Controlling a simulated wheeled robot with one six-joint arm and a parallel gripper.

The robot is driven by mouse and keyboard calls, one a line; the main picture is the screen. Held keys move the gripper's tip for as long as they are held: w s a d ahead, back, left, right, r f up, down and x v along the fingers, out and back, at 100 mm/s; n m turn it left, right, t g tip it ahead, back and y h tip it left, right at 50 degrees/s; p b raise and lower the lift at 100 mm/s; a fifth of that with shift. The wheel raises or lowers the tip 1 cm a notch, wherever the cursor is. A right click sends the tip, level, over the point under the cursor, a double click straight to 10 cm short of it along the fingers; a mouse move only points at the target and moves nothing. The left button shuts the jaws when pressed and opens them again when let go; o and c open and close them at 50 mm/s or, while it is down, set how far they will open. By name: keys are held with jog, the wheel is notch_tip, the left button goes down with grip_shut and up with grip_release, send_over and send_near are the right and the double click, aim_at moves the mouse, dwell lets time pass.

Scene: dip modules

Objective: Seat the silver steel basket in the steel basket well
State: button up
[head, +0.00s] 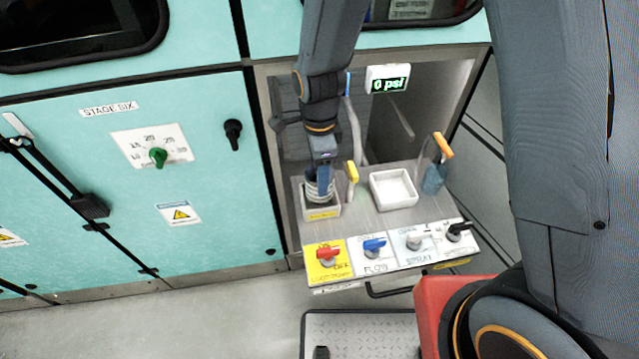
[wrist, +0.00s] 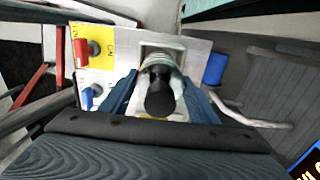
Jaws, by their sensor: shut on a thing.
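The silver steel basket (head: 314,184) is ribbed and round, and it stands in or just over the left square well (head: 322,212), which has a yellow label on its front. In the wrist view the basket (wrist: 162,58) shows its pale ribbed top in front of the well opening, with a black round knob or handle toward me. My gripper (head: 322,172) is shut on the basket from above; its blue fingers (wrist: 160,98) flank the handle. The basket's lower part is hidden inside or behind the well's front wall, so I cannot tell whether it touches the bottom.
An empty white square well (head: 394,189) lies to the right. Yellow-handled (head: 352,172) and orange-handled (head: 442,146) tools stand close by. Red (head: 328,254), blue (head: 374,246), white and black valve handles line the front edge.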

jog(key=shift+f+p, duration=0.4)
jog(key=shift+f, duration=1.95)
jog(key=o, duration=1.3)
jog(key=shift+f, duration=0.1)
notch_tip(320, 180, up, 12)
jog(key=shift+r+b, duration=0.15)
jog(key=shift+b, duration=0.95)
jog(key=s+d+r+n, duration=0.1)
jog(key=s+d+n, duration=0.1)
jog(key=d+n, duration=0.3)
jog(key=s+d+r+n, duration=0.2)
jog(key=d+n, duration=0.3)
jog(key=d, duration=0.3)
jog(key=s+d+r+n+t, duration=0.1)
jog(key=s+d+n, duration=0.2)
jog(key=d+n, duration=0.2)
jog(key=shift+d+r+n, duration=0.2)
jog(key=shift+d, duration=0.3)
jog(key=shift+d+r+n, duration=0.15)
jog(key=shift+d+n, duration=0.05)
jog(key=shift+d, duration=0.3)
